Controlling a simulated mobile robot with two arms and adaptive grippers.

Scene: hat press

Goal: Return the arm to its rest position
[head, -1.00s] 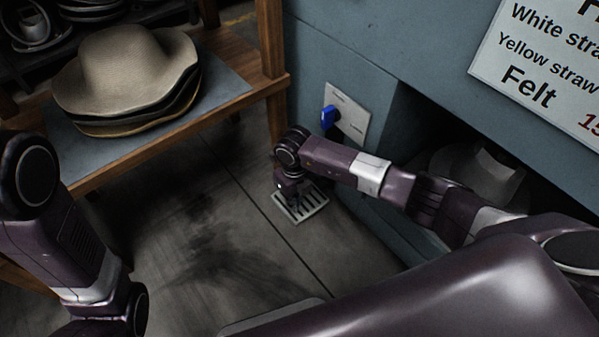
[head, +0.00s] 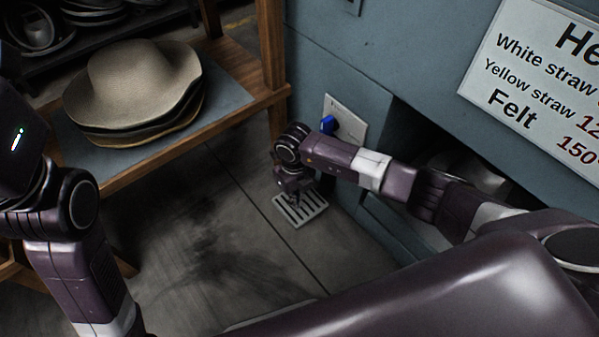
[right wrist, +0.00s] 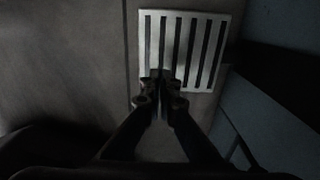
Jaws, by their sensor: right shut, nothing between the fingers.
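My right arm (head: 400,183) reaches in from the right across the front of the blue-grey machine. Its gripper (head: 297,200) points down above the floor grate (head: 301,209). In the right wrist view the right gripper (right wrist: 160,82) is shut and empty, with its fingertips over the lower part of the grate. The blue knob (head: 328,124) on its white plate stands just above and behind the wrist, apart from the fingers. My left arm (head: 75,255) is bent at the left edge; its gripper is out of view.
A wooden shelf (head: 150,172) at the left holds a stack of hats (head: 135,85). The blue-grey machine (head: 400,50) with a price sign (head: 540,80) fills the right side. It has a dark opening behind my right arm. The floor (head: 220,230) between is clear.

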